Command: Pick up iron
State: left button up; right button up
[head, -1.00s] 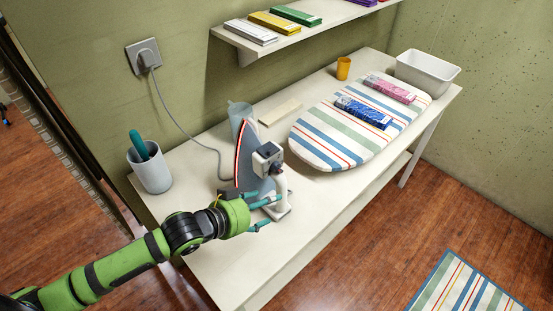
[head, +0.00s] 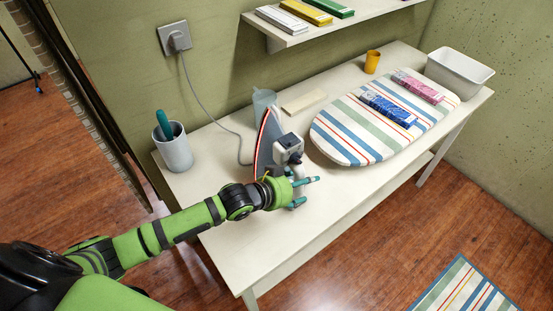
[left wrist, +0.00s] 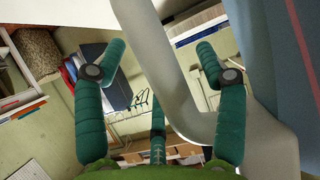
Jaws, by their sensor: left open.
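In the left wrist view, the white handle (left wrist: 152,65) runs between the spread fingers (left wrist: 155,75), and the soleplate (left wrist: 290,60) fills the right side. The fingers hide part of the handle and base in the head view. My right gripper is not seen.
A striped ironing board (head: 345,148) with blue and pink boxes lies to the right. A cup (head: 173,153) with a teal-handled item stands at the left, and a translucent jug (head: 262,100) stands behind the iron. A shelf (head: 285,40) overhangs the back.

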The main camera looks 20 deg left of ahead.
pick_arm(q)
grip_shut()
jog(key=shift+w+r, duration=0.2)
jog(key=shift+r, duration=0.1)
